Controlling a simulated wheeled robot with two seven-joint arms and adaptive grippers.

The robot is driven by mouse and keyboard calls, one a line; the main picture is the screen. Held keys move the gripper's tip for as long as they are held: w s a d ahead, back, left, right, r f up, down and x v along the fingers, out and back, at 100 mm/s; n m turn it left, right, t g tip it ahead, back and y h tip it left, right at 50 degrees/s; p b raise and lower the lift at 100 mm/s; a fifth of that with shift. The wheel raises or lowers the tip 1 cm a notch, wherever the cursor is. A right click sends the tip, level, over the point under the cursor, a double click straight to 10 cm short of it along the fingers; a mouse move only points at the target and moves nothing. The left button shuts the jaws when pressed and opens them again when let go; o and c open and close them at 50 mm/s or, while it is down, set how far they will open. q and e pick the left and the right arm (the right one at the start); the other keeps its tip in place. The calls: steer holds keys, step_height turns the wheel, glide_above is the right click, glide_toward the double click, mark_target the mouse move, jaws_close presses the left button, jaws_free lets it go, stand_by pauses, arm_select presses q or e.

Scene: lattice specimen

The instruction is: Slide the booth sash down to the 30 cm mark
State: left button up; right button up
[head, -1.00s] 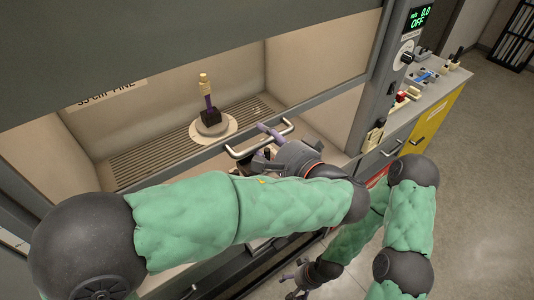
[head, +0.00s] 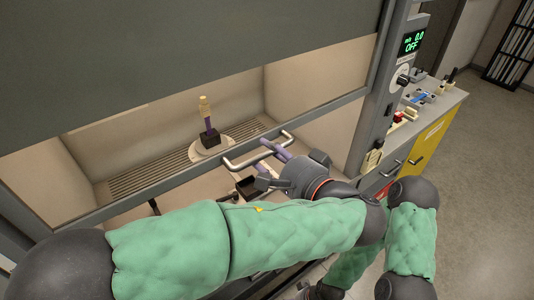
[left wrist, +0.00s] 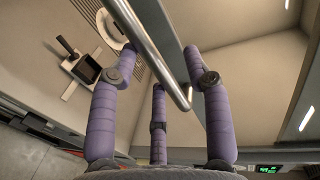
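The booth sash is a framed pane with a grey bottom rail (head: 115,208) slanting across the booth opening. A bent metal bar handle (head: 240,163) is fixed to the rail. My left gripper (head: 268,164) is at the right part of this handle, its purple fingers spread. In the left wrist view the handle bar (left wrist: 150,45) runs between the fingers of the left gripper (left wrist: 165,75), with visible gaps around it. I cannot tell whether any finger touches it. No 30 cm mark is readable. My right gripper is mostly hidden behind my arms at the bottom.
Inside the booth a purple and tan specimen on a black block (head: 210,137) stands on a round pale plate. A small black tray (head: 247,187) lies near the front. The side post carries a display (head: 412,42) reading 0.0 OFF. A bench (head: 440,110) with small items stands right.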

arm_select(q)
steer(key=p+v, duration=0.1)
steer(key=v, duration=0.9)
steer(key=shift+s+d+p, duration=0.2)
steer(key=shift+p, duration=0.2)
arm_select(e)
steer(key=shift+r, duration=0.9)
arm_select(q)
steer(key=shift+r, duration=0.1)
